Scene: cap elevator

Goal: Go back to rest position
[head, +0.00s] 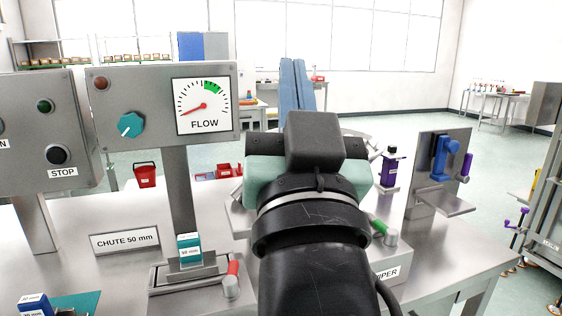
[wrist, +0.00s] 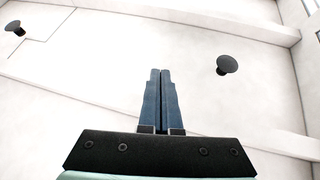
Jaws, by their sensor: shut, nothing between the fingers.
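My gripper (wrist: 161,73) shows in the wrist view with its two blue fingers side by side and closed, nothing between them. In the wrist view the fingers stand against a pale ceiling with dark round fixtures. In the head view my gripper (head: 294,64) points up and away above the bench, its blue fingers rising behind the dark wrist housing. My arm covers the middle of the bench, so what lies directly behind it is hidden.
A FLOW gauge panel (head: 111,87) and a STOP box (head: 75,120) stand at left. Below are a chute sign (head: 124,242) and a red-handled clamp (head: 232,279). At right are a purple bottle (head: 389,172) and an upright bracket plate (head: 425,160). The space around the fingers is clear.

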